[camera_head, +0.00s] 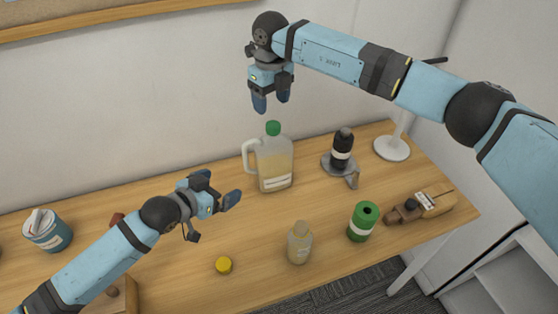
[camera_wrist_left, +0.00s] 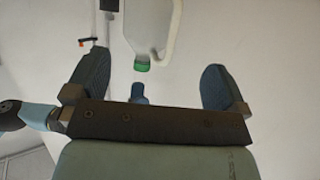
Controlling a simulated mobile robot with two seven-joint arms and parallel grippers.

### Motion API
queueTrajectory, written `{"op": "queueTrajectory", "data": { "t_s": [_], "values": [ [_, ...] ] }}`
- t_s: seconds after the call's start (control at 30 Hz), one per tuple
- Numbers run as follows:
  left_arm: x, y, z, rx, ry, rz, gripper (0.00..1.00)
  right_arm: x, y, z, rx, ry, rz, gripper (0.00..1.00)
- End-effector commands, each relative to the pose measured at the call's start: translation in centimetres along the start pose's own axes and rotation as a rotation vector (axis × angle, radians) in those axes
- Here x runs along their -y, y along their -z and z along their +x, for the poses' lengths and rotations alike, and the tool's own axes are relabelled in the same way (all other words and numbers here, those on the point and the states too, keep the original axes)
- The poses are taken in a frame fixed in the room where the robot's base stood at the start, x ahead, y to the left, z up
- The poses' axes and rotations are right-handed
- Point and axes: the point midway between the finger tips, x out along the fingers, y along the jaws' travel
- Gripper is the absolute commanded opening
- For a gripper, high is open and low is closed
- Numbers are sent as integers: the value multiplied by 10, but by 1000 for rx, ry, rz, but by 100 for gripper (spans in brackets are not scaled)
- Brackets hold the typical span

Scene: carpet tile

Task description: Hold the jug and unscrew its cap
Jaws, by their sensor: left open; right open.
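The jug (camera_head: 275,167) stands upright on the table, translucent with a pale yellowish content, a label and a handle on its left side. Its green cap (camera_head: 273,128) is on top. My right gripper (camera_head: 271,106) is open, pointing down just above the cap and apart from it. My left gripper (camera_head: 232,199) is open and empty, to the left of and in front of the jug, not touching it. In the left wrist view the jug (camera_wrist_left: 150,28) appears upside down with its green cap (camera_wrist_left: 142,67), between and beyond the open fingers.
A yellow lid (camera_head: 223,265), a small bottle (camera_head: 299,245) and a green roll (camera_head: 361,224) stand in front. A black device (camera_head: 342,150), a white round stand (camera_head: 392,149) and a wooden plane (camera_head: 425,206) are at right. A blue tub (camera_head: 50,233) is at left.

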Motion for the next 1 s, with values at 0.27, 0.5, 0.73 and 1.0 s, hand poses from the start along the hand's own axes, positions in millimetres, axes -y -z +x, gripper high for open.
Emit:
{"op": "queueTrajectory", "data": {
  "t_s": [0.27,0.5,0.73,1.0],
  "values": [
    [0,2,26,0,-1,0,100,5,0,-4,-5,21,5,64],
    [0,2,74,-1,-1,0,100,4,0,-4,-5,19,4,64],
    [0,2,114,-1,-1,1,100,4,0,-4,-4,19,4,64],
    [0,1,137,0,-1,1,100,4,0,-4,-4,18,4,64]
  ]
}}
